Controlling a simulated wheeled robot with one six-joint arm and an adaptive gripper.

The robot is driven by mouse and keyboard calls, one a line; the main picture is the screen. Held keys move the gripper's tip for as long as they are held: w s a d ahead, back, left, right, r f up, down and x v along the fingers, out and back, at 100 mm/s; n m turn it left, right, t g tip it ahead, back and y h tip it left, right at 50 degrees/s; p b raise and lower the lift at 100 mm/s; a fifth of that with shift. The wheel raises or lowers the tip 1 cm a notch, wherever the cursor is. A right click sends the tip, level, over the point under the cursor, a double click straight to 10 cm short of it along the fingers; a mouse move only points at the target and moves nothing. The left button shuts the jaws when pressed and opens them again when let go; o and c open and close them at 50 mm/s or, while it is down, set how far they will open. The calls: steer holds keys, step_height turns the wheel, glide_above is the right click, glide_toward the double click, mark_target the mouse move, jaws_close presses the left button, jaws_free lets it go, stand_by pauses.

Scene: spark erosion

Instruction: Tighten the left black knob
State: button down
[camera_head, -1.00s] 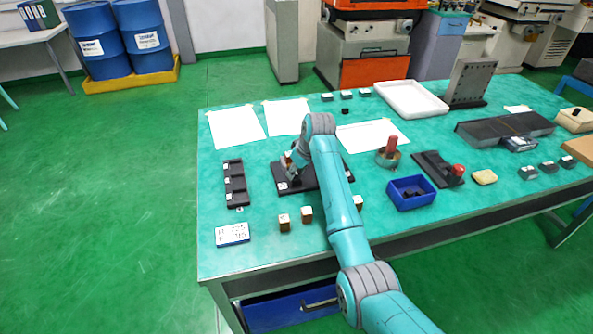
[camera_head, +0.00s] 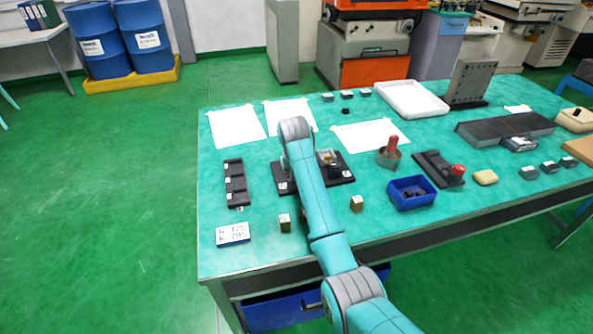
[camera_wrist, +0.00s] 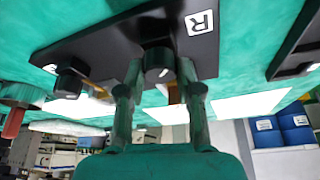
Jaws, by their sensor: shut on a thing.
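A black fixture plate (camera_head: 281,177) lies on the table, with a label near its left end. My arm covers its middle in the head view. In the wrist view, which is turned over, the plate (camera_wrist: 110,50) carries two black knobs. The left black knob (camera_wrist: 158,62) is between my fingers, and my gripper (camera_wrist: 158,72) is shut on it. The right black knob (camera_wrist: 68,82) stands free; it also shows in the head view (camera_head: 335,170). A brass-coloured part shows beside the held knob. My gripper is hidden behind my arm in the head view.
A black slotted tray (camera_head: 236,184) lies left of the plate. Small wooden blocks (camera_head: 285,222) and a number card (camera_head: 233,233) are in front. A blue bin (camera_head: 411,193) and a red-handled tool (camera_head: 391,150) stand to the right. White sheets (camera_head: 237,127) lie behind.

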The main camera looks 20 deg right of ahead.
steer(key=m+h, duration=0.1)
steer(key=m, duration=0.2)
steer(key=m+g+h, duration=0.1)
steer(key=m, duration=0.2)
steer(key=shift+a+g, duration=0.1)
steer(key=shift+g, duration=0.2)
steer(key=m+g, duration=0.1)
steer(key=m, duration=0.2)
steer(key=m+g+h, duration=0.1)
steer(key=m, duration=0.2)
steer(key=shift+w+m, duration=0.1)
steer(key=shift+m, duration=0.2)
steer(key=c, duration=0.8)
jaws_free()
steer(key=shift+o, duration=0.2)
steer(key=v, duration=1.2)
steer(key=shift+w, duration=0.15)
